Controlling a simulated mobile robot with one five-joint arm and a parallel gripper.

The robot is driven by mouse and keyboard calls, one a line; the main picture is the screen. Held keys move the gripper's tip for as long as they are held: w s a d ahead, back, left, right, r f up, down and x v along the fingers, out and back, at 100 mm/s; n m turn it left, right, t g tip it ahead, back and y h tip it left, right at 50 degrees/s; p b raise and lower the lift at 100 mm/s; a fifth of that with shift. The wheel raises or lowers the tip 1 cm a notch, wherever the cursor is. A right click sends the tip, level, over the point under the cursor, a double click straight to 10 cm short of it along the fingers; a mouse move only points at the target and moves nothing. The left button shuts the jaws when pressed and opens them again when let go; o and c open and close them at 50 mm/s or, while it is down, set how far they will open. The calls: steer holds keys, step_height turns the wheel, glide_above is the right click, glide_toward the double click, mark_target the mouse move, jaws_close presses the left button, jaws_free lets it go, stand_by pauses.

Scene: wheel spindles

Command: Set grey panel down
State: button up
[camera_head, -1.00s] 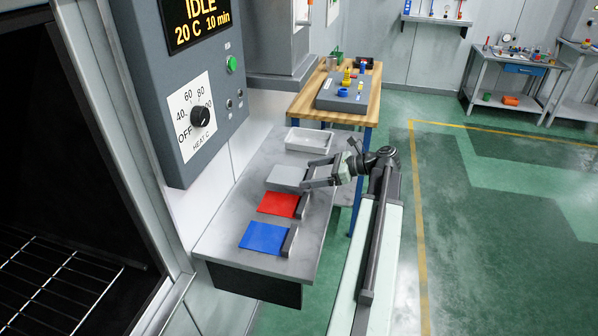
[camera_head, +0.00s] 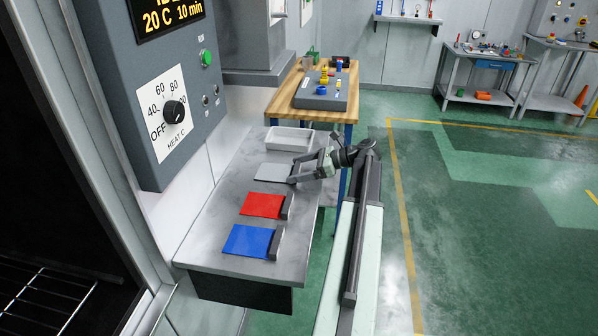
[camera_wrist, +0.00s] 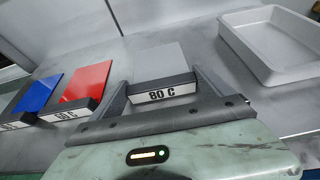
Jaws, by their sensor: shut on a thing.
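The grey panel (camera_head: 274,171) lies flat at the level of the grey counter (camera_head: 215,225), beyond the red panel (camera_head: 263,205) and blue panel (camera_head: 248,240). It appears to rest on the counter. My gripper (camera_head: 294,175) is at its right end. In the wrist view, the grey panel (camera_wrist: 156,60) reaches away from a dark end block labelled "80 C" (camera_wrist: 162,90). My gripper (camera_wrist: 162,93) has one finger on each side of that block and is shut on it. The red panel (camera_wrist: 88,80) and blue panel (camera_wrist: 40,92) lie to the left.
A white tray (camera_head: 289,139) stands just beyond the grey panel, and on the right in the wrist view. An oven control box (camera_head: 160,90) rises left of the counter. A wooden table (camera_head: 285,108) with a grey fixture stands behind. Green floor is open on the right.

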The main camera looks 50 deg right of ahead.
steer(key=shift+f, duration=0.25)
steer(key=o, duration=1.2)
steer(key=shift+r, duration=0.3)
steer(key=p+v, duration=0.4)
steer(key=v, duration=0.8)
steer(key=shift+p, duration=0.35)
steer(key=shift+w, duration=0.1)
